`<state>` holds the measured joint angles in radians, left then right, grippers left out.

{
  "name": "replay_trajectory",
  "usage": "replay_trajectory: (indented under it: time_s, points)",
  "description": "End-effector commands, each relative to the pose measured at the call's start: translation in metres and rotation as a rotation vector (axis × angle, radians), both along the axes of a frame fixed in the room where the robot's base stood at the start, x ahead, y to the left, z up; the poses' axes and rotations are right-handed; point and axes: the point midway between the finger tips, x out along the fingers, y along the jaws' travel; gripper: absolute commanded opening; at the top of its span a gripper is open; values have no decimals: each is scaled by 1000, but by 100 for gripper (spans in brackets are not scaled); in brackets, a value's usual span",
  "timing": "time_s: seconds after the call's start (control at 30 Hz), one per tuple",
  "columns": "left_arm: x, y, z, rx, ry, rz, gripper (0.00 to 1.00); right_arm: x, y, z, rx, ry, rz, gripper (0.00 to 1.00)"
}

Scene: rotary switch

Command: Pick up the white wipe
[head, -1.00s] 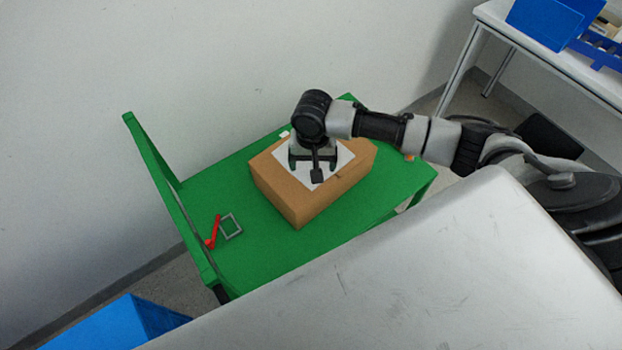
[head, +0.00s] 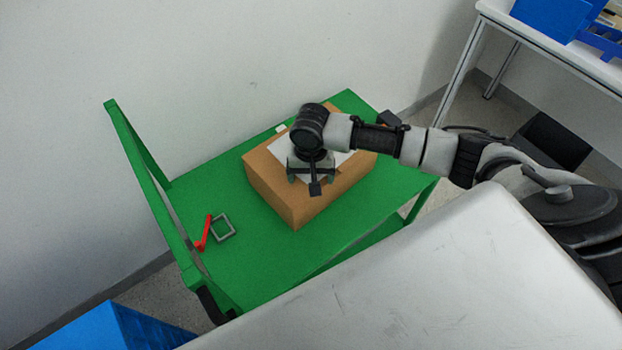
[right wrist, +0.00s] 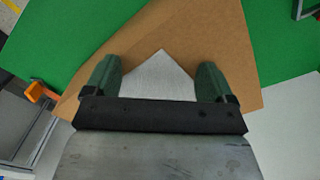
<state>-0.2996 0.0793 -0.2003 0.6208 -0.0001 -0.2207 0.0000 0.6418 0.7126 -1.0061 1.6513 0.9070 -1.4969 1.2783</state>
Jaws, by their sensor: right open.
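The white wipe (head: 341,160) lies on top of a brown cardboard box (head: 290,206), which stands on the green cart (head: 225,185). In the head view my right gripper (head: 311,178) is over the box top and hides part of the wipe. In the right wrist view the gripper (right wrist: 161,82) is open, and a corner of the wipe (right wrist: 160,75) shows between its two green fingers. The fingers are over the box (right wrist: 235,50); whether they touch it I cannot tell. My left gripper is not in view.
A red part (head: 204,233) and a grey square frame (head: 223,228) lie on the cart at the left. The cart's upright green handle (head: 150,185) is at its left end. A blue bin (head: 112,330) is at the bottom left. A table with blue boxes (head: 550,17) is at the upper right.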

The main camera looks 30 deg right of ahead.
Motion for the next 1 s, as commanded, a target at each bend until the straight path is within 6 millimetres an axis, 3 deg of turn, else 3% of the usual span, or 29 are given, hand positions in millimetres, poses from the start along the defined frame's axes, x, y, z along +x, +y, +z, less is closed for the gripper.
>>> replay_trajectory:
  time_s: [0.17,1.0]
  points:
    - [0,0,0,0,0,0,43,-1,0,-1,0,2,0,85]
    - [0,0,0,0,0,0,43,-1,0,-2,-2,3,-1,21]
